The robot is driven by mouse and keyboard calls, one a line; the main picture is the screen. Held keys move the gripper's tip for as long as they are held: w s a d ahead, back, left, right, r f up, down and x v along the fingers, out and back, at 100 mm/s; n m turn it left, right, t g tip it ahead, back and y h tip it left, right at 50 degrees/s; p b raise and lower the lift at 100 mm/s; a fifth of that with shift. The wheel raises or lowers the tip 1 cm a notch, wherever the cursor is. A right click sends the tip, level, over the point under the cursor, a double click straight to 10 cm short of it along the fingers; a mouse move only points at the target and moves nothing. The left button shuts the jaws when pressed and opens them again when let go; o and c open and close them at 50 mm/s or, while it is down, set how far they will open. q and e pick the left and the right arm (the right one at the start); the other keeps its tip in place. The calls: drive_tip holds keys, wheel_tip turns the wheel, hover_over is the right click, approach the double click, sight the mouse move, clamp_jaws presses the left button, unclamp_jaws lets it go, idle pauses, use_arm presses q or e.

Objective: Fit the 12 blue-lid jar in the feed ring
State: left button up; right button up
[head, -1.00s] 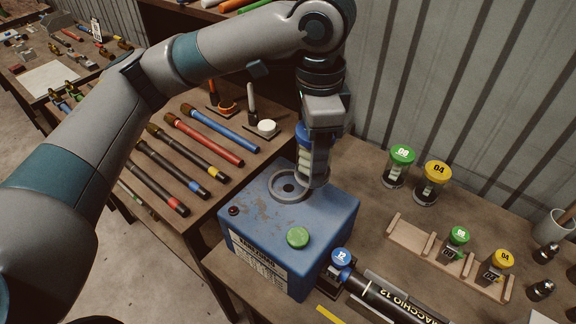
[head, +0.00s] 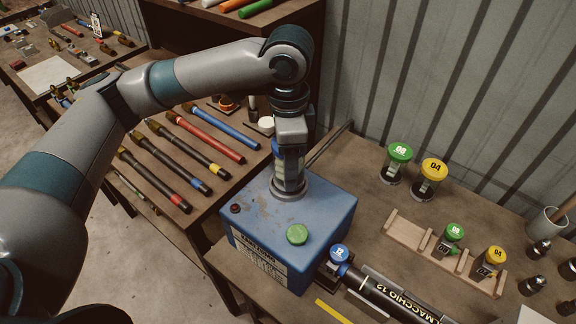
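My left gripper (head: 290,168) points down over the blue crimper box (head: 330,208) and is shut on a clear jar with a blue lid (head: 277,147). The lid shows only at the left edge of the gripper, and its number is hidden. The jar stands upright at the grey feed ring (head: 289,195) on top of the box. Its base meets the ring in the picture, but I cannot tell whether it is fully seated. My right gripper is not in view.
A green button (head: 297,234) is on the box top. Green 08 (head: 399,153) and yellow 04 (head: 434,169) jars stand right, behind a wooden rack (head: 440,250). Coloured hoses (head: 205,137) lie left.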

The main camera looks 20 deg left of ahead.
use_arm(q)
drive_tip(key=shift+f, duration=0.85)
drive_tip(key=o, duration=1.2)
drive_tip(key=shift+f, duration=0.1)
wheel_tip(320, 180, up, 11)
drive_tip(key=b, duration=0.3)
drive_tip(key=shift+r, duration=0.6)
